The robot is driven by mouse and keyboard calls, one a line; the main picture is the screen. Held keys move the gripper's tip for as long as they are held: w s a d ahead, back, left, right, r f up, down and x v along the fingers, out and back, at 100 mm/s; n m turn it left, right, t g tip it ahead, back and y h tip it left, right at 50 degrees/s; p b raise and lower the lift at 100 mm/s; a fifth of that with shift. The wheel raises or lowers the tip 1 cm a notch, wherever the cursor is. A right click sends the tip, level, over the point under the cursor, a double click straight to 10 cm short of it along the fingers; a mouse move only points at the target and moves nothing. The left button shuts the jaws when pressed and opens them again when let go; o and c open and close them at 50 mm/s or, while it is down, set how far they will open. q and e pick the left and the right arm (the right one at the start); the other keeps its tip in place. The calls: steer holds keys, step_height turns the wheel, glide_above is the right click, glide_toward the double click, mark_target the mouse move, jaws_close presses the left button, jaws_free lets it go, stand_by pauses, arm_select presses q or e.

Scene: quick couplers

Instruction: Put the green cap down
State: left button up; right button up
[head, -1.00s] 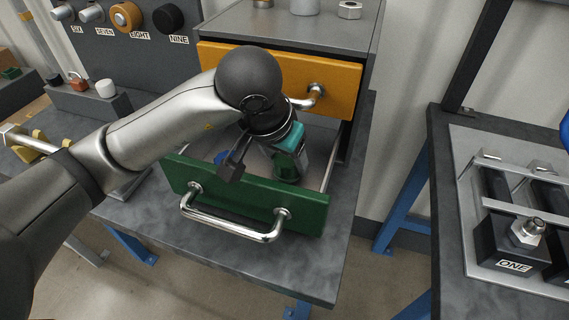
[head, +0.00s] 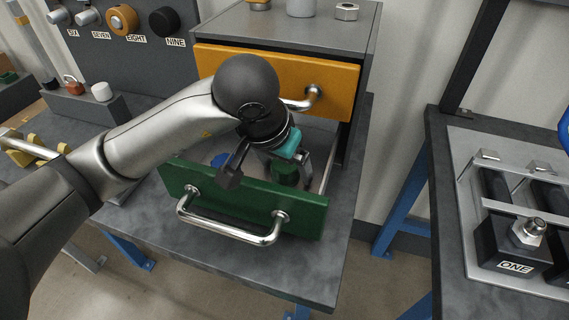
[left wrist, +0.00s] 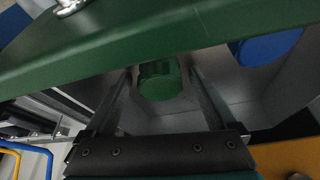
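The green cap (head: 286,173) is inside the open green-fronted drawer (head: 245,205), toward its right side. In the left wrist view the green cap (left wrist: 160,82) stands on the grey drawer floor between my fingers. My left gripper (left wrist: 160,88) is open, with a visible gap between the cap and each finger. In the head view my left gripper (head: 290,168) reaches down into the drawer over the cap and partly hides it. My right gripper is not in view.
A blue cap (head: 219,160) also lies in the drawer, and it shows in the left wrist view (left wrist: 268,48). The orange drawer (head: 278,80) above is closed or nearly so. The green drawer front and its handle (head: 232,228) stand close to my arm.

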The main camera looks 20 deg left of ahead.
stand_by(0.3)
arm_select(q)
steer(key=shift+r, duration=0.1)
steer(key=p+v, duration=0.3)
steer(key=v, duration=0.9)
steer(key=shift+p, duration=0.35)
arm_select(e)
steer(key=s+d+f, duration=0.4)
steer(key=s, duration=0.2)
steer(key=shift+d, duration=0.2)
